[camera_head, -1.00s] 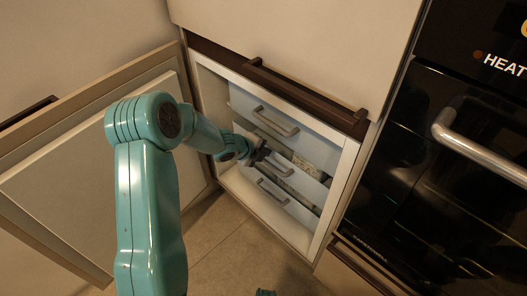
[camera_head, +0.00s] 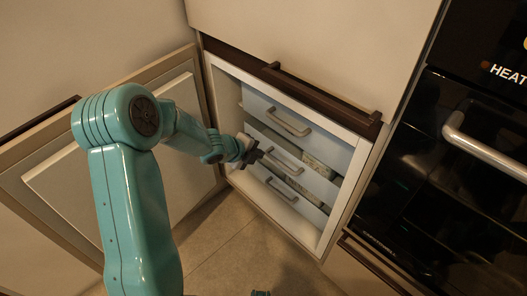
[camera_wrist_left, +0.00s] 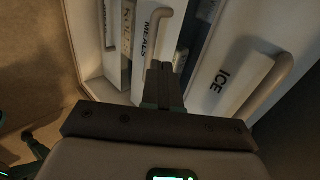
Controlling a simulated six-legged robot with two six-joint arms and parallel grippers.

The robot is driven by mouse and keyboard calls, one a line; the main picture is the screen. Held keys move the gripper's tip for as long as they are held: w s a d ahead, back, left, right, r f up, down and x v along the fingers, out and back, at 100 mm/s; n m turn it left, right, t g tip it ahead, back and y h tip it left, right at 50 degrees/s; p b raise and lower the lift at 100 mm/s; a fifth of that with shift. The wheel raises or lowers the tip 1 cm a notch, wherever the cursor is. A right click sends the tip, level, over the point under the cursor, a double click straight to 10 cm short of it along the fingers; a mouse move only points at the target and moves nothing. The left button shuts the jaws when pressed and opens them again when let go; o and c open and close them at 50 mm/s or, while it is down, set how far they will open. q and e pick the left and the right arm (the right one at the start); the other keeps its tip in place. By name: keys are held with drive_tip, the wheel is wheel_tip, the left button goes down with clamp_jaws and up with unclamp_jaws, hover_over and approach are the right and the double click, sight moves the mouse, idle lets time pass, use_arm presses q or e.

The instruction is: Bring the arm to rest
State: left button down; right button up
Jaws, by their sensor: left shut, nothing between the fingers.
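My left arm comes in from the left in the head view. My left gripper (camera_head: 257,155) is shut and empty, in front of the open freezer compartment near its left side. In the left wrist view its dark fingers (camera_wrist_left: 163,84) are together, with drawer fronts beyond. The compartment holds a top drawer (camera_head: 316,133), a middle drawer (camera_head: 312,180) and a bottom drawer (camera_head: 308,207), each with a bar handle. The wrist view shows drawers labelled ICE (camera_wrist_left: 222,80) and MEALS (camera_wrist_left: 146,38).
The cabinet door (camera_head: 65,185) stands open on the left, beside and behind my arm. A black oven (camera_head: 440,200) with a metal handle (camera_head: 480,150) is on the right. A dark handle rail (camera_head: 320,90) runs above the compartment. Floor (camera_head: 235,245) below is clear.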

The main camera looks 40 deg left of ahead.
use_arm(q)
drive_tip(key=shift+p+v, duration=0.3)
drive_tip(key=shift+v, duration=0.95)
drive_tip(key=s+d+f+n+g+h, duration=0.1)
drive_tip(key=s+d+f+g+h, duration=0.1)
drive_tip(key=d+f, duration=0.45)
drive_tip(key=s+d+f+n+g+h, duration=0.1)
drive_tip(key=s+d+f, duration=0.15)
drive_tip(key=d, duration=0.75)
drive_tip(key=s+d+f+n+g+h, duration=0.1)
drive_tip(key=d+f+g+h, duration=0.1)
drive_tip(key=d+f, duration=0.5)
drive_tip(key=s+d+f+n+g+y, duration=0.1)
drive_tip(key=s+d+f+n+g, duration=0.15)
drive_tip(key=s+n, duration=0.55)
drive_tip(key=s+d+f+n+g+y, duration=0.15)
drive_tip(key=s+d+n, duration=0.25)
drive_tip(key=s+n, duration=0.4)
wheel_tip(320, 180, up, 27)
drive_tip(key=w+n+p, duration=0.1)
drive_tip(key=n+p, duration=0.1)
drive_tip(key=p, duration=2.5)
drive_tip(key=shift+a+r+h, duration=0.15)
drive_tip(key=shift+r+h, duration=0.05)
drive_tip(key=shift+h, duration=0.15)
drive_tip(key=shift+w+f, duration=0.1)
drive_tip(key=shift+w, duration=0.05)
